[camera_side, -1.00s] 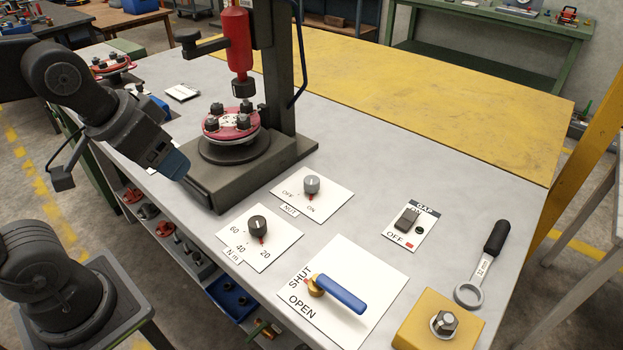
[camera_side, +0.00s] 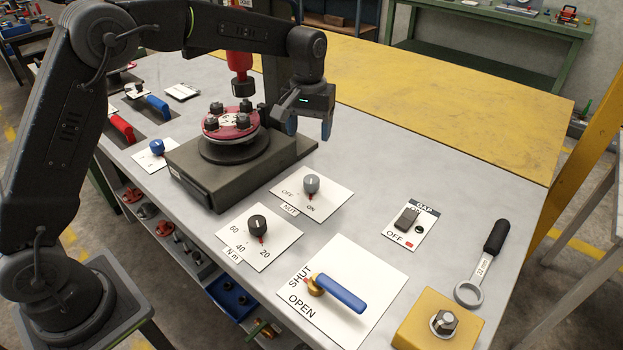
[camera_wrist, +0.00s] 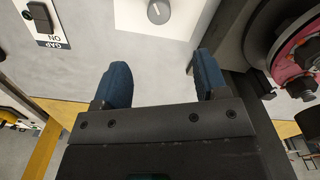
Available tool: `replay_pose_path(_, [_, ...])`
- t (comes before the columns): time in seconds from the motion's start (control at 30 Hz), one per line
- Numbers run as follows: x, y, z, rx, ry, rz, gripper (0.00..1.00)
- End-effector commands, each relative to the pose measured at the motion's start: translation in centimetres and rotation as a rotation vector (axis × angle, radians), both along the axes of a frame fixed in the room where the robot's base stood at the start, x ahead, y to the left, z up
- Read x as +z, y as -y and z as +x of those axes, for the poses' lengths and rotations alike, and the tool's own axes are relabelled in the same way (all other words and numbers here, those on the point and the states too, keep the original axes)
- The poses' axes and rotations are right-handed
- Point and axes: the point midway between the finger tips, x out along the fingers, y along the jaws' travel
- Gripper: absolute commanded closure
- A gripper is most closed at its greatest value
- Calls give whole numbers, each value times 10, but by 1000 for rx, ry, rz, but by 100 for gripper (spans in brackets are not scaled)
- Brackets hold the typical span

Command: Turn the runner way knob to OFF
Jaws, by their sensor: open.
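The grey knob (camera_side: 311,184) stands on a white plate (camera_side: 333,203) marked OFF, ON and NUT, in the middle of the table. Its red mark lies on the ON side. In the wrist view the knob (camera_wrist: 158,11) shows at the top edge, partly cut off, and its plate lettering is out of sight. My gripper (camera_side: 308,130) is open and empty, above the table behind the knob and apart from it. In the wrist view its two blue fingers (camera_wrist: 163,78) are spread, with bare table between them and the knob beyond.
The spool fixture with a red flange (camera_side: 232,122) stands left of the plate. A black knob (camera_side: 257,225), a blue-handled valve (camera_side: 341,293) and a GAP switch (camera_side: 408,218) are nearby. A wrench (camera_side: 483,264) and yellow block (camera_side: 439,323) are at right. Table behind the plate is clear.

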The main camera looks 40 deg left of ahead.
Motion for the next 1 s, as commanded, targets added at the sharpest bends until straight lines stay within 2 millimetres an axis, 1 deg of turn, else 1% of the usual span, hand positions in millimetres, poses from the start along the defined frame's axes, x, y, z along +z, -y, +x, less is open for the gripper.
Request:
replay_pose_path(0.03, [-6, 1, 4, 5, -8, 0, 33])
replay_pose_path(0.1, [-10, 1, 6, 9, -12, 0, 33])
replay_pose_path(0.17, [-14, 1, 7, 11, -14, 1, 33])
replay_pose_path(0.27, [-24, 1, 7, 11, -15, 0, 33])
replay_pose_path(0.37, [-41, 1, 6, 10, -17, 0, 33])
replay_pose_path(0.7, [-110, 1, 6, 10, -17, 0, 33])
replay_pose_path(0.83, [-130, 1, 6, 10, -15, 0, 33])
replay_pose_path(1.0, [-144, 1, 7, 10, -13, 0, 33])
